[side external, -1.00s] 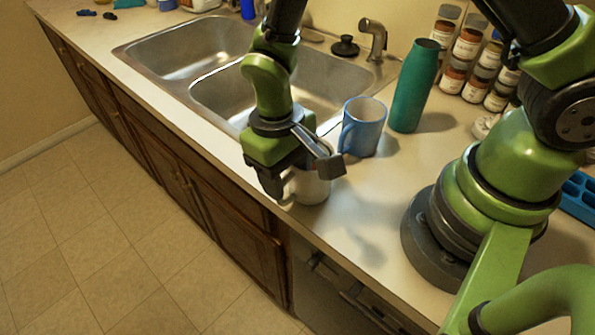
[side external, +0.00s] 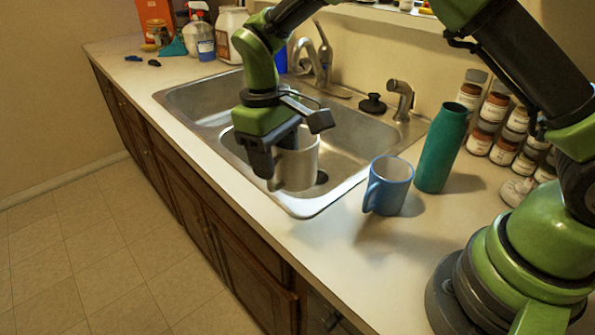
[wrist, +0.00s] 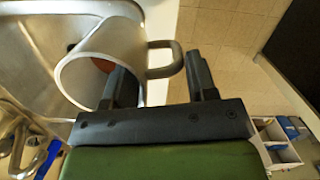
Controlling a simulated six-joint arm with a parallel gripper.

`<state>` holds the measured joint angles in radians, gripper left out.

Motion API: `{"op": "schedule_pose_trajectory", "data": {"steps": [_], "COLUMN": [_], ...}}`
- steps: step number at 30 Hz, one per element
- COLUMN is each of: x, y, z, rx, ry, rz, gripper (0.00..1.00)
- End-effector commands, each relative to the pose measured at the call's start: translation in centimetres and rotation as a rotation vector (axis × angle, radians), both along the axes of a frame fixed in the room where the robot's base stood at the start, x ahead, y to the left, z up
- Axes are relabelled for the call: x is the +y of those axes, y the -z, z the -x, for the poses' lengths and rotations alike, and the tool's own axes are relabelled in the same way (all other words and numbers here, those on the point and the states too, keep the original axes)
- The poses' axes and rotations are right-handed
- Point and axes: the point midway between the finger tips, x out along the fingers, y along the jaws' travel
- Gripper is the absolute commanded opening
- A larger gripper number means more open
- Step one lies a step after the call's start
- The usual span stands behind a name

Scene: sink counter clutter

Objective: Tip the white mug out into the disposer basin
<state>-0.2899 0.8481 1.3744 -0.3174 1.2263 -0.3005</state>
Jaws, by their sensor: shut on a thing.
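The white mug (side external: 298,166) is held in the air over the front right part of the nearer basin (side external: 349,140), close to its front rim. It looks roughly upright in the side view. In the wrist view, the mug (wrist: 128,42) shows its open mouth and its handle, with something orange-brown (wrist: 103,65) inside. My gripper (side external: 288,143) is shut on the mug, its fingers (wrist: 162,78) on either side of the handle region. The exact contact is partly hidden. A dark drain (side external: 321,177) shows beside the mug in this basin.
A blue mug (side external: 389,187) and a teal bottle (side external: 441,148) stand on the counter right of the sink. A faucet (side external: 315,62), sprayer (side external: 401,98) and black stopper (side external: 372,103) line the sink's back. Spice jars (side external: 497,115) stand farther right. The front counter is clear.

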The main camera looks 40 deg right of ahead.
Motion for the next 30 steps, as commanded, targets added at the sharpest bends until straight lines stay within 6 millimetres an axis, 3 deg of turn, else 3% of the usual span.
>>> {"op": "schedule_pose_trajectory", "data": {"steps": [1,6,12,20,30], "x": [-0.7,-3.2,-5.6,-6.8,-7.0], "y": [0.7,2.6,4.2,4.8,3.4], "z": [-1.5,-5.0,-7.2,-8.0,-7.9], "rx": [0.0,0.004,0.005,-0.002,-0.135], "ry": [-0.025,-0.13,-0.218,-0.26,-0.257], "rz": [-0.001,-0.006,-0.012,-0.025,-0.166], "gripper": [0.07,0.07,0.07,0.07,0.07]}}
